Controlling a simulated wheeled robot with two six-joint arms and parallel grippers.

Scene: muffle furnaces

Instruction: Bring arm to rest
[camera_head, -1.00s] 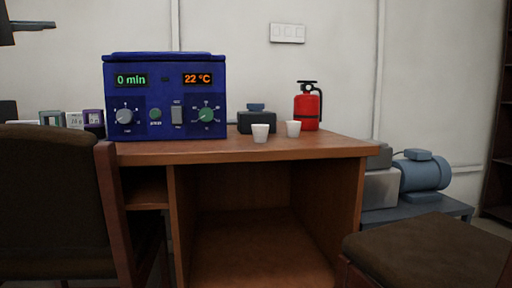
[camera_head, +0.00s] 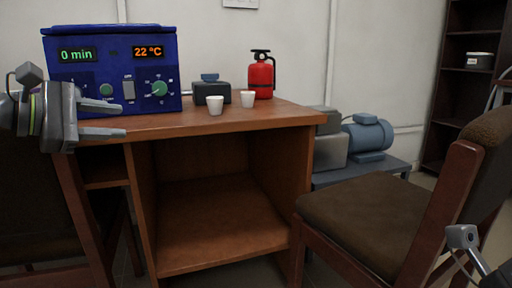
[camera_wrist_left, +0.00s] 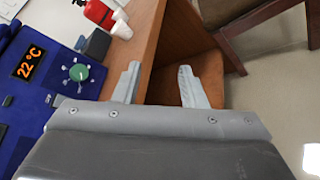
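My left gripper (camera_head: 122,122) is in front of the blue furnace (camera_head: 110,70), at the desk's front left edge in the picture. Its two grey fingers point right and are apart, with nothing between them. The left wrist view shows the same open, empty fingers (camera_wrist_left: 160,82), with the desk's side panel and floor beyond them. A small grey part of my right arm (camera_head: 462,238) shows at the lower right; the right gripper's fingers are not visible.
On the wooden desk (camera_head: 225,122) stand two white cups (camera_head: 215,106) (camera_head: 247,99), a dark box (camera_head: 212,91) and a red fire extinguisher (camera_head: 261,74). A brown chair (camera_head: 385,210) stands at right. A blue pump (camera_head: 367,137) sits on a low table behind it.

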